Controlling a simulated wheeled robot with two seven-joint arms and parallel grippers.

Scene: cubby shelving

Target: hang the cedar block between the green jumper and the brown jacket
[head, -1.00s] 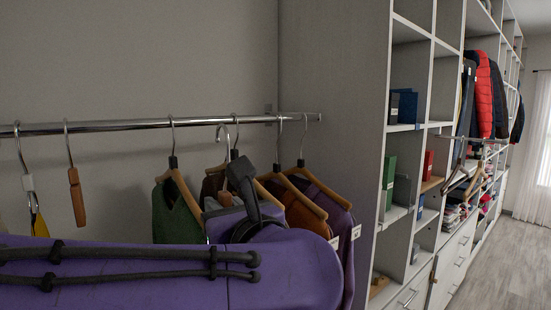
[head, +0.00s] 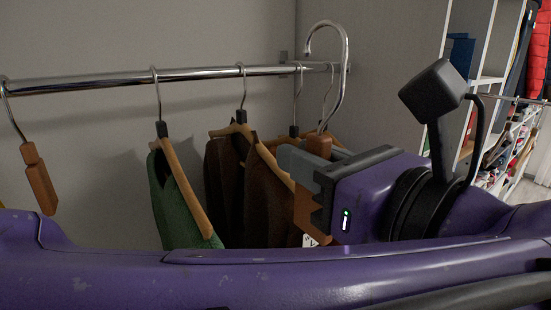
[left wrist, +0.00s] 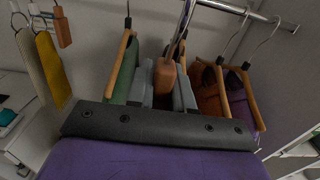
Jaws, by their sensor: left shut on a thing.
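My left gripper (head: 305,165) is shut on a cedar block (head: 318,145) with a large metal hook pointing up. The hook stands apart in front of the rail's right end in the head view. In the left wrist view the block (left wrist: 165,78) sits between the grey fingers. The green jumper (head: 172,205) hangs on a wooden hanger, left of the gripper. The brown jacket (head: 225,180) hangs right of it, with a gap at the rail between their hooks. The gripper covers part of the garments behind. My right gripper is not in view.
The chrome rail (head: 100,83) runs to the side panel at right. Another cedar block (head: 38,180) hangs at its left. In the left wrist view, rust (left wrist: 207,92) and purple (left wrist: 240,105) garments hang at right. White shelving (head: 490,60) stands farther right.

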